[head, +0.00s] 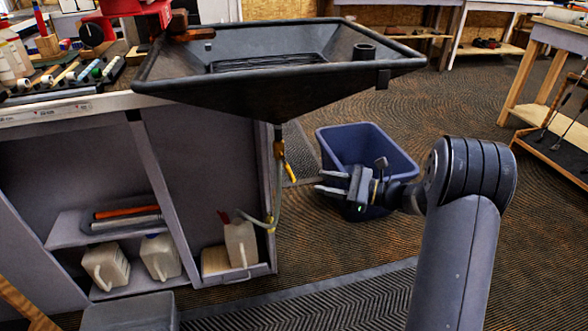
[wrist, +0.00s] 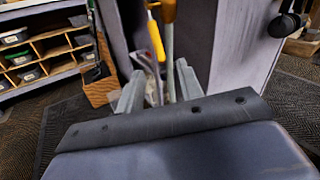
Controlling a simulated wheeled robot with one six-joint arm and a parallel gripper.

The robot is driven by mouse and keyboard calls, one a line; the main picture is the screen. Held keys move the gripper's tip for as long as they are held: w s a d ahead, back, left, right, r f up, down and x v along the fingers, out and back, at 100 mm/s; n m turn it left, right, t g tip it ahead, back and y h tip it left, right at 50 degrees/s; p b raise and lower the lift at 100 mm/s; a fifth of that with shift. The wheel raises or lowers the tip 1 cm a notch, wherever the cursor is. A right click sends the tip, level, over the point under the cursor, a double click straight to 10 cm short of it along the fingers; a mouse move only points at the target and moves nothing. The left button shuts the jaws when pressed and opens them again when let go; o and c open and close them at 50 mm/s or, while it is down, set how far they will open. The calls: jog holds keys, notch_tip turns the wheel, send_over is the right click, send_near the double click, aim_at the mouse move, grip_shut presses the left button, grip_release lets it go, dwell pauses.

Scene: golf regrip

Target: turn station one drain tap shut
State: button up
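The drain tap is a small brass valve (head: 278,149) on the pipe under the dark sloped basin (head: 190,82). Its yellow lever (head: 289,172) points down and slants slightly to the right, close to the hose. In the wrist view the yellow lever (wrist: 156,42) shows ahead, beyond the fingers and beside the brass pipe (wrist: 168,12). My gripper (head: 320,181) is to the right of the lever, fingers pointing left at it. It is open and empty, with a visible gap to the lever. The fingers also show in the wrist view (wrist: 160,72).
A pale hose (head: 277,200) runs from the tap down to a white jug (head: 240,243) on a low shelf. A blue bin (head: 385,140) stands behind my gripper. A grey cabinet (head: 200,170) is left of the tap.

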aim_at(291, 175)
jog(key=b+x, duration=0.2)
jog(key=x, duration=0.8)
jog(key=shift+c, duration=0.4)
grip_shut()
